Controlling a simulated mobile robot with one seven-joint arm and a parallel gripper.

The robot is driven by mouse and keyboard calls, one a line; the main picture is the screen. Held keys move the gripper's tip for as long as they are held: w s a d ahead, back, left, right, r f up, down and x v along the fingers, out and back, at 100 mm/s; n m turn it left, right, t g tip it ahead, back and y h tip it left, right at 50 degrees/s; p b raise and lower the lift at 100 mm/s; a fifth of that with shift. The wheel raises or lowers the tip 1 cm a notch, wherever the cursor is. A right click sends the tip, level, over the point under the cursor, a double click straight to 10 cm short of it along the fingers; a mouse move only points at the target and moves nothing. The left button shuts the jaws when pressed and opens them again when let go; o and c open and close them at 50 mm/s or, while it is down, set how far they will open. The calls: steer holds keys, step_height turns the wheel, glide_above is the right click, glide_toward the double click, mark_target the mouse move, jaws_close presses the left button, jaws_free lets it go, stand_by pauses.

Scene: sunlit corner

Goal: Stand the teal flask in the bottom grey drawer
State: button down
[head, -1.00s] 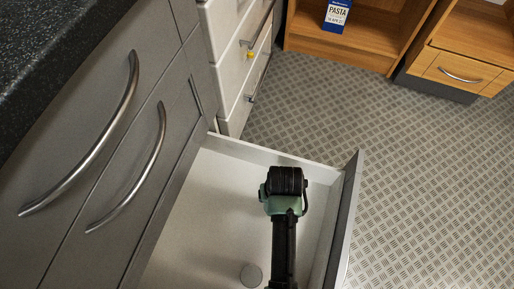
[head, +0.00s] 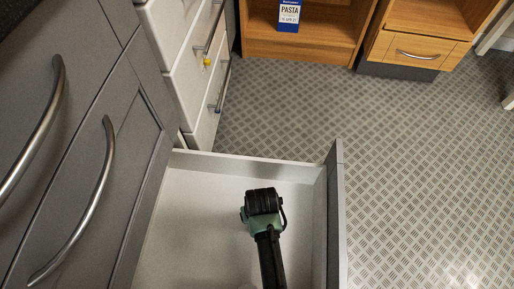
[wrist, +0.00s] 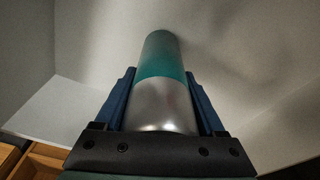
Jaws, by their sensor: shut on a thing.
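The teal flask (wrist: 163,62) shows in the wrist view, with a teal band and a shiny silver part nearer the camera. My gripper (wrist: 160,85) is shut on it, with a blue finger on each side. Pale surfaces lie behind the flask; I cannot tell whether its far end touches one. In the head view the grey drawer (head: 190,215) is pulled open, with a pale empty-looking floor and a grey front. My arm reaches over it, and my fingers and the flask are not clearly visible there. A small grey round shape, unclear, is cut off at the bottom edge.
Grey cabinet fronts (head: 75,130) with long curved handles stand at left. White drawers (head: 190,60) with a small yellow item are behind. A wooden shelf (head: 300,48) holds a blue pasta box (head: 290,14). A wooden drawer unit (head: 415,52) stands beside it. The patterned floor (head: 430,170) is clear.

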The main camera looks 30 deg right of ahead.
steer(key=shift+f, duration=0.1)
jaws_free()
steer(key=r+p, duration=0.2)
steer(key=r, duration=0.2)
steer(key=s+r+p, duration=0.1)
steer(key=r+p, duration=0.1)
steer(key=r, duration=0.2)
steer(key=r+p, duration=0.3)
steer(key=r, duration=0.1)
steer(key=shift+s+a+r, duration=0.1)
steer(key=shift+s+a, duration=0.1)
steer(key=shift+s, duration=0.2)
